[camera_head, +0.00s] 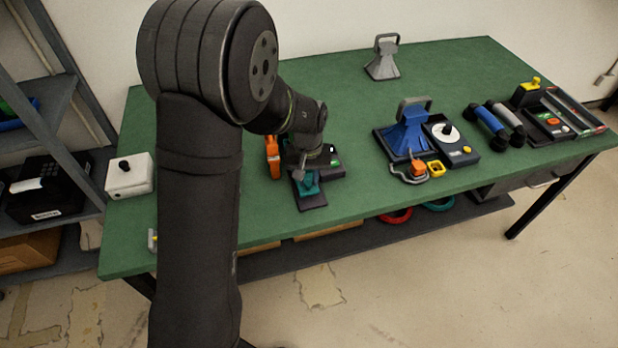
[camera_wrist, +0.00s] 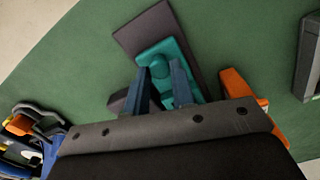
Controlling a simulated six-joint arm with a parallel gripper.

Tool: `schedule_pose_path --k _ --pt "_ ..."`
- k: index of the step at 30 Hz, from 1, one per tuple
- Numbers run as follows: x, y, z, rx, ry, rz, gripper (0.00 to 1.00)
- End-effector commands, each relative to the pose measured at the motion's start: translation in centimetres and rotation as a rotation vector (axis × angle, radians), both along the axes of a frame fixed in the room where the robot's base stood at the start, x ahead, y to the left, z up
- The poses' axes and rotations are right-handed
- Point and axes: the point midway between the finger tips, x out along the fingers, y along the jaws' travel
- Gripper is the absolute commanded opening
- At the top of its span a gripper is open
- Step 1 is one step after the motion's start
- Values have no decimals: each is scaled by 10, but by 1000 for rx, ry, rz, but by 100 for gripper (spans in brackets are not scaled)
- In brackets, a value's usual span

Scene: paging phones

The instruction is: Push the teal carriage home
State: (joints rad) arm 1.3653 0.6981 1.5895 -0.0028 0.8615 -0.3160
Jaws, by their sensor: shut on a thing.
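The teal carriage (camera_head: 308,184) sits on a dark base (camera_head: 312,202) near the front edge of the green table. In the wrist view the teal carriage (camera_wrist: 165,52) is a rounded block with a knob, on the dark base (camera_wrist: 143,25). My gripper (camera_wrist: 164,72) has its two fingers on either side of the knob and is shut on it. In the head view my gripper (camera_head: 301,172) comes down onto the carriage from above. My fingers and palm hide part of the carriage and much of the base behind it.
An orange thing (camera_head: 272,157) stands just left of the base, close to my gripper. A blue funnel-shaped thing (camera_head: 407,135) and a dial box (camera_head: 452,146) stand to the right. A white box (camera_head: 129,177) is at the left edge.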

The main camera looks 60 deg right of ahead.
Motion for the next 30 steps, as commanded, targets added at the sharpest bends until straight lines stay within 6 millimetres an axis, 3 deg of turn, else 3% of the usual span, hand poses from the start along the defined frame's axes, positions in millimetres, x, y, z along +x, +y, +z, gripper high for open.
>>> schedule_pose_path --k 1,2,5,13,17,23,30 --pt "4 -4 2 -13 -7 1 0" --pt "4 -4 2 -14 -7 1 28" --pt "3 -4 2 -13 -6 1 45" --pt "2 -3 2 -9 -4 1 45" --pt "2 -3 11 -11 -5 1 45" --pt "2 -3 50 -14 -6 1 45" --pt "3 -3 110 -14 -6 1 45"
